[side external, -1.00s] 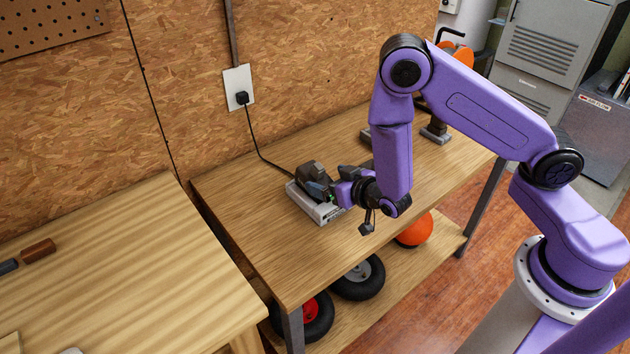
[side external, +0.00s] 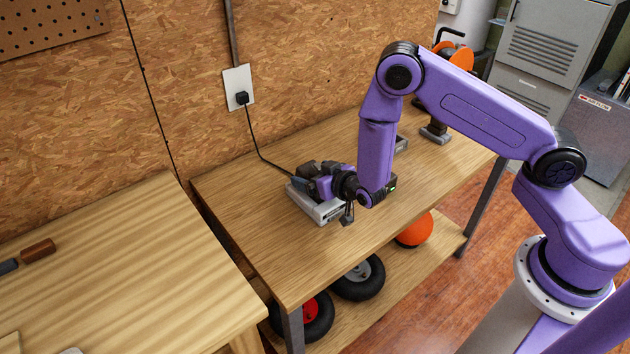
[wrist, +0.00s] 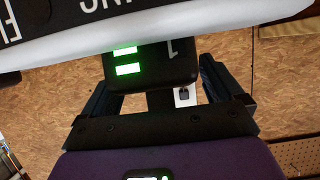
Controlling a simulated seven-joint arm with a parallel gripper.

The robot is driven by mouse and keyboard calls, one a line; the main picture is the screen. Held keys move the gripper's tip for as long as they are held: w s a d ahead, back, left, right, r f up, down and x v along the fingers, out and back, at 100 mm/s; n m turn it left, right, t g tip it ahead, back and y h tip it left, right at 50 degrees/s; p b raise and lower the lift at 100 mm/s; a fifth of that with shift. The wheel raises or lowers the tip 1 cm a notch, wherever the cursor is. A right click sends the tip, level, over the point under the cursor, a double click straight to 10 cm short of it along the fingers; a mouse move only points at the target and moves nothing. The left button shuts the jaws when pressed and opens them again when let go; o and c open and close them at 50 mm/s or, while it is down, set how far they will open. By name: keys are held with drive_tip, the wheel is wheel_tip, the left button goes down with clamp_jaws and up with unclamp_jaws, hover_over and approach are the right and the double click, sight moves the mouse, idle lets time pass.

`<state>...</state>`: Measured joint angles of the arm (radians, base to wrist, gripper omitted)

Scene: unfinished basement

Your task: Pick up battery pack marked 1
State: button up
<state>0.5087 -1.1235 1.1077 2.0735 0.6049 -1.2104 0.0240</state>
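The battery pack marked 1 (wrist: 150,65) is a dark block with two green lit bars, seen close up in the wrist view. It sits at a pale charger (wrist: 225,12) with white lettering on a dark face. My gripper (wrist: 153,80) has its fingers wide apart, one on each side of the pack. The fingertips are close to its sides; contact cannot be made out. In the side view my gripper (side external: 312,182) is low over the charger (side external: 322,212) on the workbench, hiding most of the pack.
The workbench (side external: 245,215) is bare in front of the charger. A black cord runs from the charger area to a wall outlet (side external: 238,88). A dark block with a green light (side external: 391,186) shows beside my wrist.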

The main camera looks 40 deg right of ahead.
drive_tip(key=c, duration=1.5)
drive_tip(key=shift+r, duration=0.1)
